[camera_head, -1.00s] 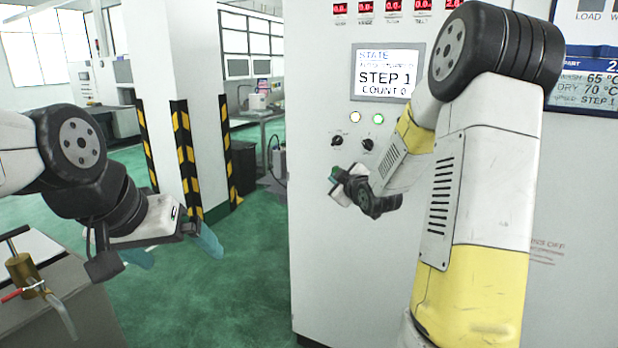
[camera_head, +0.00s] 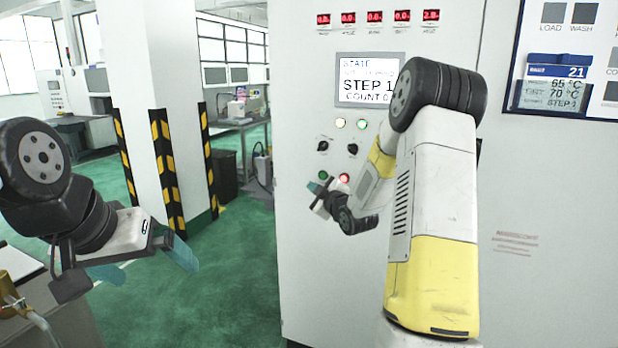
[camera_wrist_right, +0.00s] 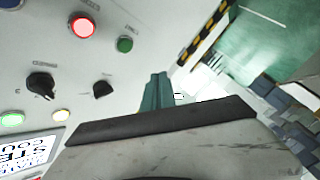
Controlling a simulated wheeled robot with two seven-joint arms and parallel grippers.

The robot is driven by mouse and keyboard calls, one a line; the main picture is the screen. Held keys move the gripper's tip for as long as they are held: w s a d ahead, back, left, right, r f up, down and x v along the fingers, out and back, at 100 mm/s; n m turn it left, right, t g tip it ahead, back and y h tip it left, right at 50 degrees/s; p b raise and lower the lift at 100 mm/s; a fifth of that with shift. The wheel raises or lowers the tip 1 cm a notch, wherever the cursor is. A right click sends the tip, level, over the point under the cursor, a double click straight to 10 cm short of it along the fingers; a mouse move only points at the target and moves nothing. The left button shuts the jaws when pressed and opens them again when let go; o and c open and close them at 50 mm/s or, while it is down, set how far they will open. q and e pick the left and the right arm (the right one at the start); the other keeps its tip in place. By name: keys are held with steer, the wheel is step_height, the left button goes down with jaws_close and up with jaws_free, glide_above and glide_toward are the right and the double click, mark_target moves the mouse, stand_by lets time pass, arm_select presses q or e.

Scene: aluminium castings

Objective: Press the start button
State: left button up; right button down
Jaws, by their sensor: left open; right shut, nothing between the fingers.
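On the white cabinet front, a dark green button (camera_head: 322,174) sits left of a lit red button (camera_head: 344,178), below two black knobs. No start label is legible. In the right wrist view, the green button (camera_wrist_right: 125,44) and lit red button (camera_wrist_right: 83,27) are both unobstructed. My right gripper (camera_head: 316,188) is shut and empty, just below the green button in the head view. Its teal fingertips (camera_wrist_right: 160,80) show in the wrist view, apart from the green button; their gap to the panel is unclear. My left gripper (camera_head: 145,262) is open and empty, far left.
Two black knobs (camera_head: 322,146) and two lit lamps (camera_head: 340,123) are above the buttons. A screen (camera_head: 366,80) reads STEP 1, COUNT 0. A striped pillar (camera_head: 165,165) stands left of the cabinet. Open green floor (camera_head: 225,285) lies between.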

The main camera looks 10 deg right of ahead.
mark_target(322, 179)
steer(key=shift+w+d, duration=0.65)
steer(key=shift+w, duration=0.25)
steer(key=shift+w+d, duration=0.6)
steer(key=shift+w, duration=0.35)
steer(key=shift+w+d, duration=0.65)
steer(key=shift+w, duration=0.25)
steer(key=shift+w+d, duration=0.2)
steer(key=shift+w, duration=0.15)
